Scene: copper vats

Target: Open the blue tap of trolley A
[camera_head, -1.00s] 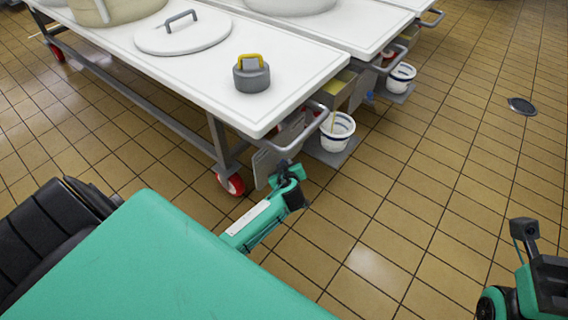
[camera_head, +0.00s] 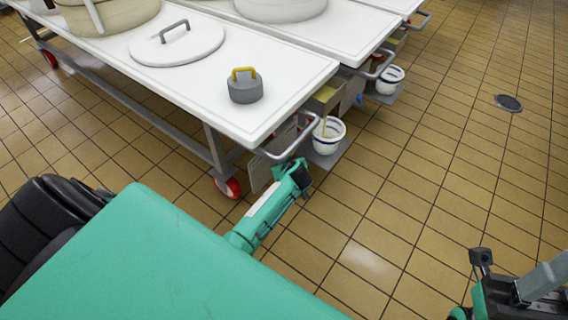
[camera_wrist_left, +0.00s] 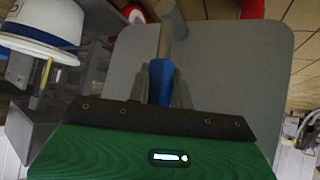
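The blue tap handle (camera_wrist_left: 160,82) shows in the left wrist view at the end of a grey-brown pipe, in front of a grey plate (camera_wrist_left: 225,65). My left gripper (camera_wrist_left: 161,88) has one finger on each side of it; the fingers look shut on it. In the head view my left gripper (camera_head: 297,175) is under the front corner of the nearest white trolley (camera_head: 200,85), and the tap there is hidden. No letter is readable on the trolley. My right gripper (camera_head: 530,290) is at the lower right, partly cut off, its fingertips unclear.
A white bucket with blue bands (camera_head: 328,136) stands on a low shelf beside my left gripper; it also shows in the left wrist view (camera_wrist_left: 42,28). A grey weight with yellow handle (camera_head: 245,86) and a round lid (camera_head: 177,43) lie on the trolley.

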